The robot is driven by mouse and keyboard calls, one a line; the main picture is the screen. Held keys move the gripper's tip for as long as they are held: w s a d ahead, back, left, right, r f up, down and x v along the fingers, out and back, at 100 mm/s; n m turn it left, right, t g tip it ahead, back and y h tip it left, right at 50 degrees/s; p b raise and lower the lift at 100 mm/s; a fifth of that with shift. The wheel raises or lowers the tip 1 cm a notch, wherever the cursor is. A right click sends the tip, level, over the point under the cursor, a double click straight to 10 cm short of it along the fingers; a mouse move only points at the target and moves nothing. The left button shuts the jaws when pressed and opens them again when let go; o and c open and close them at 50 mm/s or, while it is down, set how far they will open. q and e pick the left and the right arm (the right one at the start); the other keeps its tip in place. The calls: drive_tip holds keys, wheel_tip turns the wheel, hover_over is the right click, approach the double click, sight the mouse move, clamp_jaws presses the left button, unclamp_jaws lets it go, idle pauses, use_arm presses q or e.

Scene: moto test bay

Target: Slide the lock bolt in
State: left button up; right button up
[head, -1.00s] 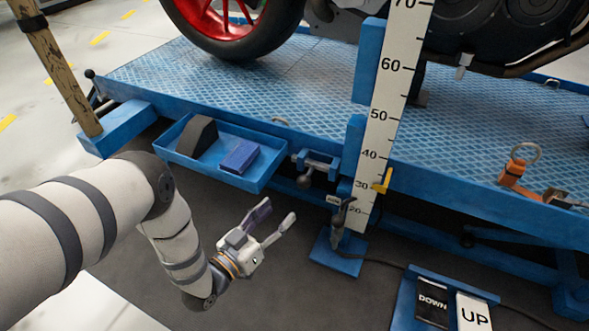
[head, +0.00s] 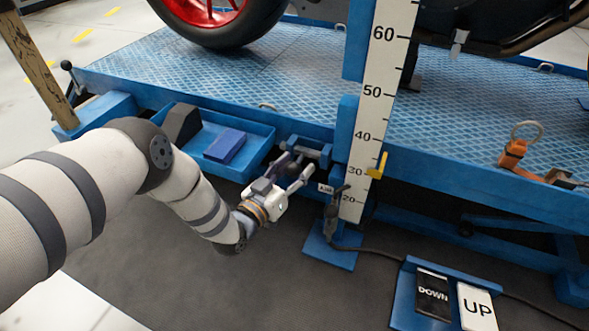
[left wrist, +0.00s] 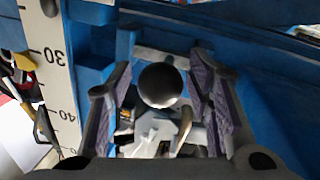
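The lock bolt's round dark knob (left wrist: 160,85) shows in the left wrist view, with pale metal parts below and behind it. It belongs to the blue bracket (head: 312,149) on the front edge of the lift platform, left of the height scale. My left gripper (head: 293,168) is open at this bracket. In the left wrist view its two purple-padded fingers (left wrist: 161,78) stand on either side of the knob, with gaps visible on both sides. My right gripper is not in view.
A blue tray (head: 257,164) with a dark wedge (head: 182,124) and a blue block (head: 225,144) hangs left of the bracket. The height scale (head: 372,115) with its yellow pointer (head: 378,165) stands close to the right. The DOWN/UP pedals (head: 455,297) are on the floor.

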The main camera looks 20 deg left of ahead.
use_arm(q)
clamp_jaws()
drive_tip(key=shift+s+d+p, duration=0.1)
drive_tip(key=shift+d+p, duration=0.35)
drive_tip(key=shift+d, duration=2.3)
drive_tip(key=shift+o, duration=1.6)
unclamp_jaws()
drive_tip(key=shift+d, duration=0.15)
drive_tip(key=v, duration=1.2)
